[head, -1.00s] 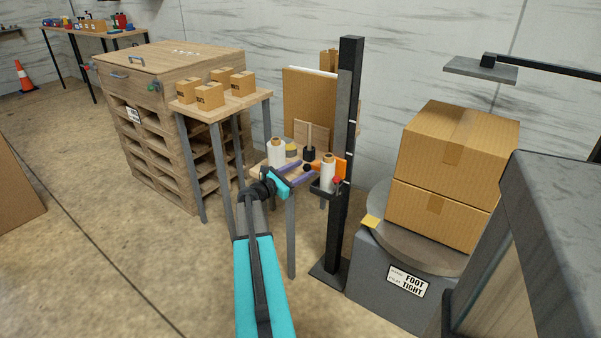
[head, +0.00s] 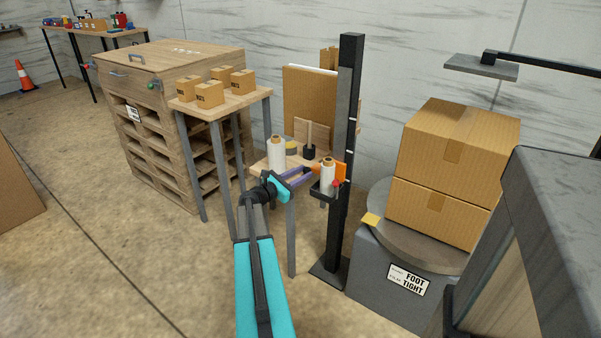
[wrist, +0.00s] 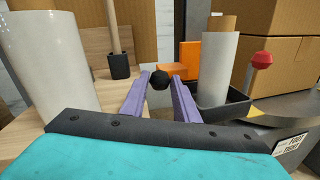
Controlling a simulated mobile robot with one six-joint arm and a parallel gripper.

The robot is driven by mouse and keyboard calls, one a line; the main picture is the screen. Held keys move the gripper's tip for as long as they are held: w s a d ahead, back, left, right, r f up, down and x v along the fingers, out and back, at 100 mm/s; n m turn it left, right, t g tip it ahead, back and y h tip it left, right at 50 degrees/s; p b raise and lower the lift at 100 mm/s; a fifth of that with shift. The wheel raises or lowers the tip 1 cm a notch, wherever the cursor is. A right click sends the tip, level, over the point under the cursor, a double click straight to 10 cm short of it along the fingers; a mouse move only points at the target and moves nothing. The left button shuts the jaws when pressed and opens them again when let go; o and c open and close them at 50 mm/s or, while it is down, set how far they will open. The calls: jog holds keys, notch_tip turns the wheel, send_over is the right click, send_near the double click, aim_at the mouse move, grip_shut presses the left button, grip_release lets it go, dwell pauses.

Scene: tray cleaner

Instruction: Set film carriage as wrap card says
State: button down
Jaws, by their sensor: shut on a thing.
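The film carriage (head: 320,192) is a black tray on the dark upright mast (head: 345,130). It carries a white film roll (head: 327,177), an orange plate (head: 341,168) and a red knob (head: 336,183). My gripper (wrist: 160,88) has its purple fingers closed around a round black knob (wrist: 159,80) in front of the orange plate; the fingers hide its sides. The wrap card (head: 408,280) on the grey turntable base reads "FOOT" and "TIGHT"; its smaller print is unreadable. Pale marks show on the mast above the carriage.
Two stacked cartons (head: 453,160) stand on the round turntable (head: 430,236) right of the mast. A small table left of it holds another film roll (head: 276,156) and a black-based post (head: 310,150). A grey machine (head: 560,230) fills the right foreground. Open floor lies left.

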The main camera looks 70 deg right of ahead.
jog(key=shift+w+f, duration=0.15)
jog(key=shift+f, duration=0.4)
jog(key=c, duration=1.4)
grip_release()
jog(key=shift+a, duration=0.1)
jog(key=p+v, duration=0.1)
jog(key=v, duration=1.2)
jog(key=shift+w+a, duration=0.2)
